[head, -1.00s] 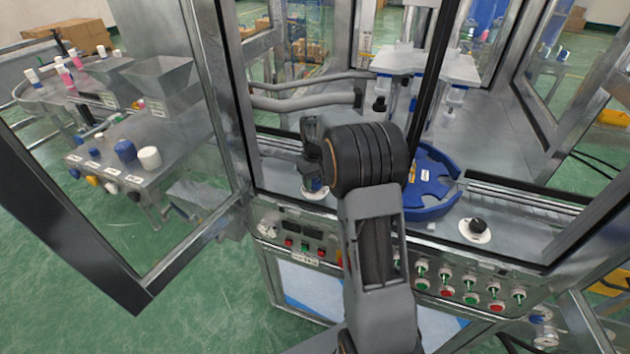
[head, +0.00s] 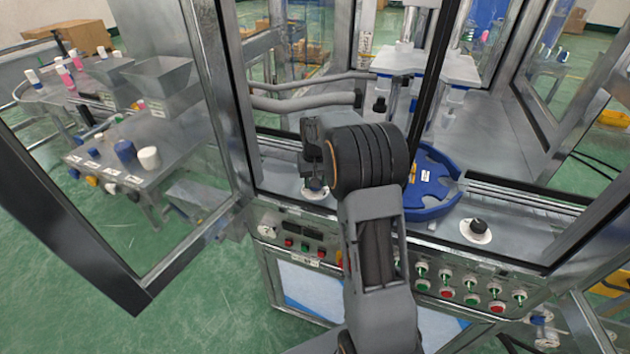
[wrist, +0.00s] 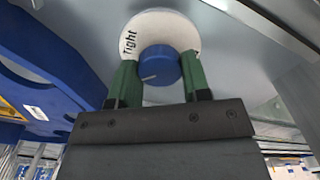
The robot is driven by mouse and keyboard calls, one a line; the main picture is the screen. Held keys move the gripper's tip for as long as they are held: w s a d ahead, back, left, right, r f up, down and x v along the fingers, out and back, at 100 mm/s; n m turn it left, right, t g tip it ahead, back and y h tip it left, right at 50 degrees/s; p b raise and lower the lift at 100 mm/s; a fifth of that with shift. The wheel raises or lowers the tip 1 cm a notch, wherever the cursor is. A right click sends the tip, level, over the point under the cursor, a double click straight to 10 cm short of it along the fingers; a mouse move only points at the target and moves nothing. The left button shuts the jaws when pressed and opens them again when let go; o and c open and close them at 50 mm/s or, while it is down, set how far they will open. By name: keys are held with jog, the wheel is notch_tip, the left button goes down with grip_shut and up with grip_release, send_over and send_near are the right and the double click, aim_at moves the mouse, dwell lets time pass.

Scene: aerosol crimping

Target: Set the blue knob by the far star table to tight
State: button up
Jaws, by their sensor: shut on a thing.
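The blue knob (wrist: 160,64) sits on a round white dial plate (wrist: 184,32) in the wrist view. The word "Tight" is printed on the plate's left side. A pale pointer line on the knob points left and slightly down, below the word and not at it. My gripper (wrist: 158,68) has its two green fingers on either side of the knob, shut on it. In the head view my gripper (head: 314,160) reaches down over the dial plate (head: 315,191) and hides the knob. The blue star table (head: 432,180) is to the right of my gripper, partly behind my arm.
A black knob on a white plate (head: 478,228) is right of the star table. Below runs a panel of buttons and switches (head: 470,285). A dark upright frame bar (head: 436,75) stands behind my arm. An open glazed door (head: 110,200) is at left.

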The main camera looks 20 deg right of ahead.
jog(key=shift+r, duration=0.1)
jog(key=o, duration=0.9)
notch_tip(320, 180, up, 14)
jog(key=shift+f+b, duration=0.15)
jog(key=shift+b, duration=0.15)
dwell(0.5)
